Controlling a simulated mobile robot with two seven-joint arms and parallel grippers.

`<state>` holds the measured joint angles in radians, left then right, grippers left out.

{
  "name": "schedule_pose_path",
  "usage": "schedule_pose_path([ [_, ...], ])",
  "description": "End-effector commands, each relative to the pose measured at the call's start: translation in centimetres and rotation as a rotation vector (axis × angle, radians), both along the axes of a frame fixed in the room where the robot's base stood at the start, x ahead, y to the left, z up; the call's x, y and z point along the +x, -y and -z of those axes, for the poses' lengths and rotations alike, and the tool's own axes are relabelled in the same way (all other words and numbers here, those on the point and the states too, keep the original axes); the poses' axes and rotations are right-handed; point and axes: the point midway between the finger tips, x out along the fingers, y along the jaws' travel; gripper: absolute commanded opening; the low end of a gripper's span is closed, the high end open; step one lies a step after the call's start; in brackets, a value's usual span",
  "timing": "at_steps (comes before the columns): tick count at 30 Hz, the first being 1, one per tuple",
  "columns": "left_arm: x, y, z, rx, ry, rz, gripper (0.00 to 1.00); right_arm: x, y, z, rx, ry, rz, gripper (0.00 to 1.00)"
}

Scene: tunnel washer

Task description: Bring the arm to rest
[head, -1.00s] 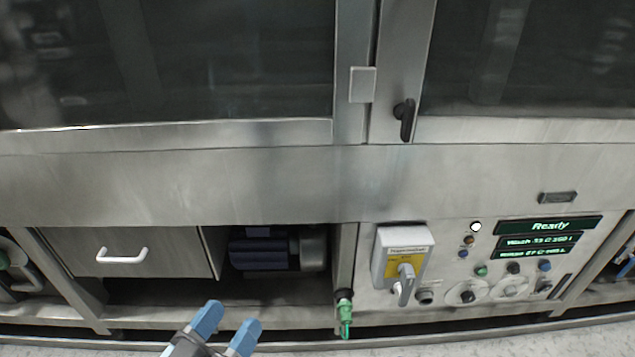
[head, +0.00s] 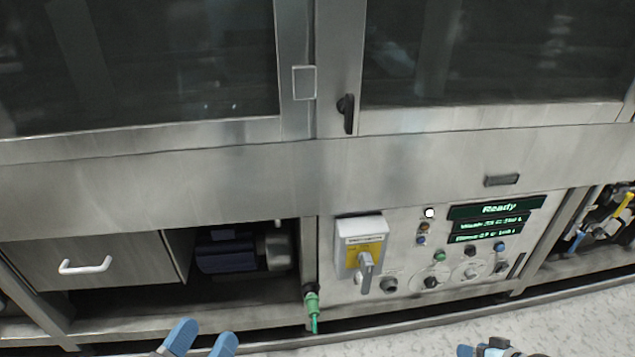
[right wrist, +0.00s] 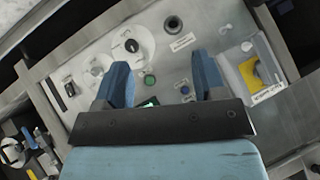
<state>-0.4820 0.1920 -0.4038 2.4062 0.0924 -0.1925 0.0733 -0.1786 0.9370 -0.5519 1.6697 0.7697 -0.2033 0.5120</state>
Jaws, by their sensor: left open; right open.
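My left gripper (head: 203,341) is at the bottom edge of the head view, left of the middle. Its two blue fingers are apart with nothing between them. My right gripper (head: 490,350) just shows at the bottom edge further right, mostly cut off. In the right wrist view my right gripper (right wrist: 161,82) has its blue fingers spread and empty, in front of the control panel (right wrist: 175,55). No object is held in either gripper.
The washer's control panel (head: 400,260) has a lit "Ready" display (head: 497,207), several buttons and a grey rotary switch (head: 365,268). A green-handled fitting (head: 312,302) hangs left of it. A drawer (head: 120,258) and a motor (head: 235,252) are further left. Pale floor (head: 560,325) is clear at lower right.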

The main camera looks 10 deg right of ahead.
Motion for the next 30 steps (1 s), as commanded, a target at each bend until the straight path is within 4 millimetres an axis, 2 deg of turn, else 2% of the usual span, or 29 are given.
schedule_pose_path([
  [1, 0.0, 0.0, 0.0, 0.0, 0.0, 0.0, 0.64, -0.2, 0.4, -0.7, -0.026, 0.011, -0.026, 0.64],
  [3, 0.0, 0.0, 0.0, 0.0, 0.0, 0.0, 0.64, -1.0, -2.6, -2.3, -0.046, 0.069, -0.112, 0.64],
  [8, 0.0, 0.0, 0.0, 0.0, 0.0, 0.0, 0.64, -2.8, -7.6, -6.6, -0.117, 0.213, -0.29, 0.64],
  [15, 0.0, 0.0, 0.0, 0.0, 0.0, 0.0, 0.64, -6.3, -14.6, -14.6, -0.234, 0.481, -0.531, 0.64],
  [21, 0.0, 0.0, 0.0, 0.0, 0.0, 0.0, 0.64, -9.3, -18.8, -21.4, -0.332, 0.706, -0.667, 0.64],
  [25, 0.0, 0.0, 0.0, 0.0, 0.0, 0.0, 0.64, -11.3, -20.8, -25.7, -0.393, 0.842, -0.727, 0.64],
  [30, 0.0, 0.0, 0.0, 0.0, 0.0, 0.0, 0.64, -10.5, -22.6, -26.1, -0.315, 0.855, -0.617, 0.64],
])
